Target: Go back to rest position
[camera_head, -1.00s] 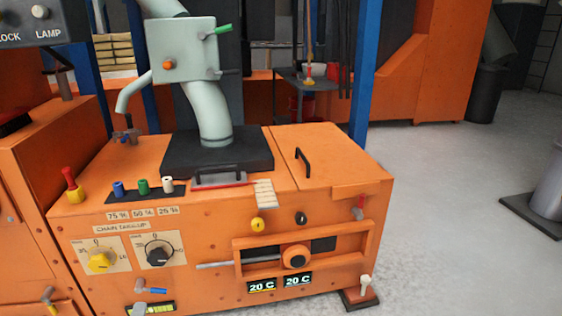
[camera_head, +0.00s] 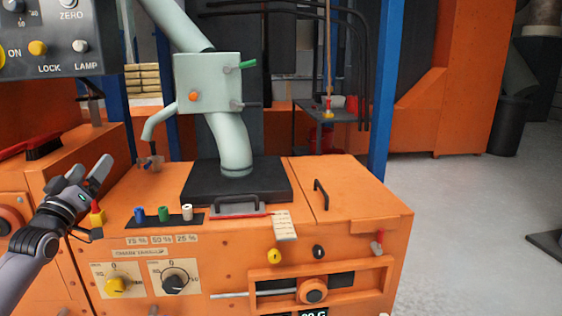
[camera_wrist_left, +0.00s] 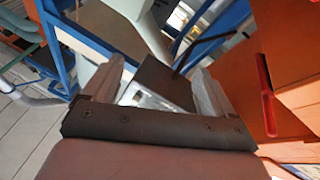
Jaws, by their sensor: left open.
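My left gripper (camera_head: 90,178) comes in from the left in the head view. It is open and empty, above the left end of the orange machine (camera_head: 345,228), in front of the yellow-and-red toggle (camera_head: 97,213). In the left wrist view its two fingers (camera_wrist_left: 150,95) stand apart with nothing held between them. Part of the toggle is near the gripper in the picture; I cannot tell whether they touch. My right gripper is not in view.
A pale green pipe with a box (camera_head: 207,82) rises from the dark plate on the machine. Blue posts (camera_head: 380,90) stand behind. A control panel (camera_head: 60,38) hangs at upper left.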

